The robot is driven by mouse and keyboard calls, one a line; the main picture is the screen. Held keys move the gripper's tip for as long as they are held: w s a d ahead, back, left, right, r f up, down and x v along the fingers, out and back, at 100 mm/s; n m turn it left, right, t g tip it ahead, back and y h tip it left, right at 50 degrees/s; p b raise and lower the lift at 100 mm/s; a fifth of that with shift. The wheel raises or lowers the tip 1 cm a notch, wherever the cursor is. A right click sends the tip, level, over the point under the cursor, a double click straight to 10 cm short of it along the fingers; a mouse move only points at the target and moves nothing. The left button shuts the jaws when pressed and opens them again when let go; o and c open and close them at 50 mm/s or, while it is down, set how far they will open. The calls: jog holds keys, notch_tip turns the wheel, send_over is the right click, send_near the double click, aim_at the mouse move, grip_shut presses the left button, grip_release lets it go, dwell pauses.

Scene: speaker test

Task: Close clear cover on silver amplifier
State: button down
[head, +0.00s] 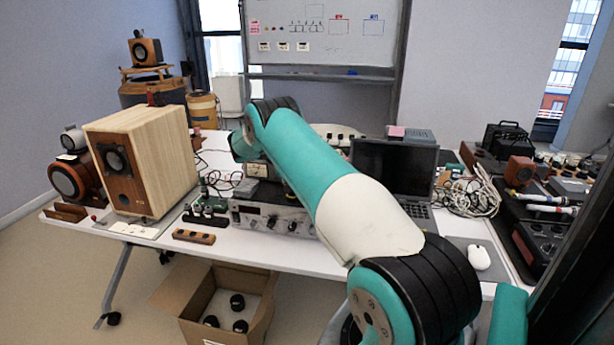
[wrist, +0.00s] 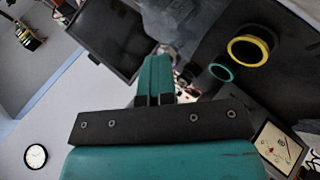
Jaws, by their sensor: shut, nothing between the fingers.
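The silver amplifier (head: 262,216) sits near the front edge of the white table, with knobs along its front. My teal and white arm crosses over its right side and hides part of it. I cannot make out the clear cover or its angle. My gripper (wrist: 157,62) shows in the wrist view, its teal fingers together with nothing between them. It points toward dark gear and cannot be picked out in the head view. A cream meter face (wrist: 279,146) shows at the lower right of the wrist view; a pale meter (head: 258,170) stands behind the amplifier.
A large wooden speaker (head: 147,160) stands left of the amplifier. An open laptop (head: 393,170) and tangled cables (head: 468,195) are to the right. A small wooden block (head: 194,236) lies at the front edge. An open cardboard box (head: 262,325) is on the floor.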

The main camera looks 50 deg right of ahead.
jog(key=shift+w+a+f, duration=0.15)
jog(key=shift+w+f, duration=0.1)
jog(key=shift+f, duration=0.05)
jog(key=shift+r, duration=0.15)
jog(key=shift+r+p, duration=0.75)
jog(key=shift+r, duration=0.15)
jog(key=w+f+p+v, duration=0.1)
jog(key=p+v, duration=0.6)
jog(key=v, duration=0.4)
jog(key=shift+w+a, duration=0.3)
jog(key=shift+w, duration=0.1)
